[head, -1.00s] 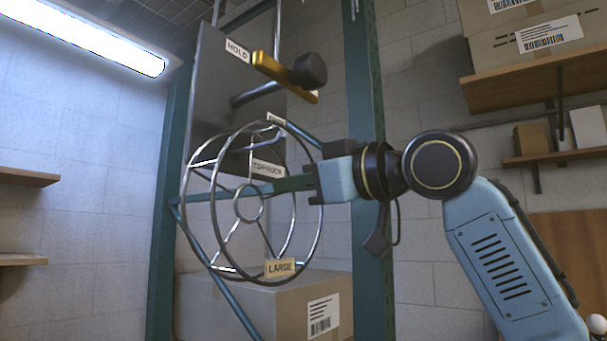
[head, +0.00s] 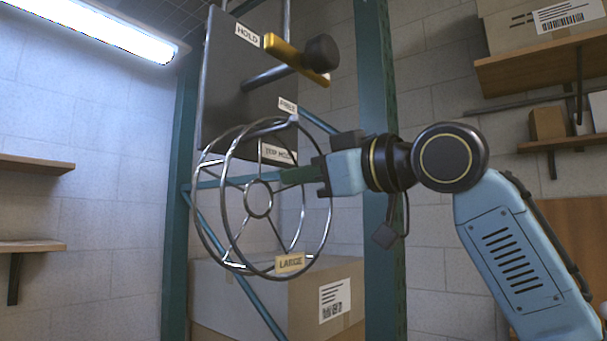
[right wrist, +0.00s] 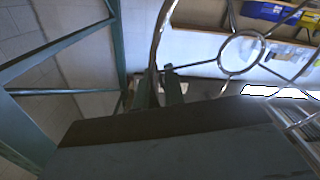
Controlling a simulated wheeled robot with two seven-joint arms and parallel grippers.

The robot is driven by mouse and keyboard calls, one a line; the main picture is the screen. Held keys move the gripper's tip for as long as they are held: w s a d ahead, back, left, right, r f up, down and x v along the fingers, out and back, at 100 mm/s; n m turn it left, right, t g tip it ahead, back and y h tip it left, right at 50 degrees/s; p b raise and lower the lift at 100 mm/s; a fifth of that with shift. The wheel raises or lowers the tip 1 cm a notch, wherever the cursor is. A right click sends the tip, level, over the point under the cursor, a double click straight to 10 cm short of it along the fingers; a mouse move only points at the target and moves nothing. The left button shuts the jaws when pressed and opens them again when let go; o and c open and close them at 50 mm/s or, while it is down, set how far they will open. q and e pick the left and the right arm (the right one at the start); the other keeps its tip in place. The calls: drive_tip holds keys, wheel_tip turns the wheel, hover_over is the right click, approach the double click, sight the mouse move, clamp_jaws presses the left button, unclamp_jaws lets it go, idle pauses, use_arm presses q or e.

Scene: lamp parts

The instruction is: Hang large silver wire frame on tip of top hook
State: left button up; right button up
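The large silver wire frame (head: 258,198), two rings joined by spokes with a yellow "LARGE" tag (head: 289,262), hangs upright in the middle of the head view. My right gripper (head: 285,177) reaches its right side from the right. In the right wrist view a ring wire (right wrist: 161,30) runs in between the two fingers (right wrist: 160,92), which look closed around it. The "TOP HOOK" label (head: 277,154) shows behind the frame. The hook's tip cannot be made out, and I cannot tell whether the frame touches it. My left gripper is not in view.
A dark panel (head: 236,90) stands behind, with a "HOLD" label and a yellow bar with a black knob (head: 321,50) above the frame. Green rack posts (head: 378,80) flank it. A cardboard box (head: 300,300) lies below. Shelves are on both sides.

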drive_tip(key=o, duration=0.4)
drive_tip(key=shift+c, duration=0.2)
drive_tip(key=b+v, duration=0.2)
drive_tip(key=v, duration=1.1)
drive_tip(key=shift+d+b, duration=0.2)
drive_tip(key=shift+b, duration=0.1)
drive_tip(key=shift+s, duration=0.1)
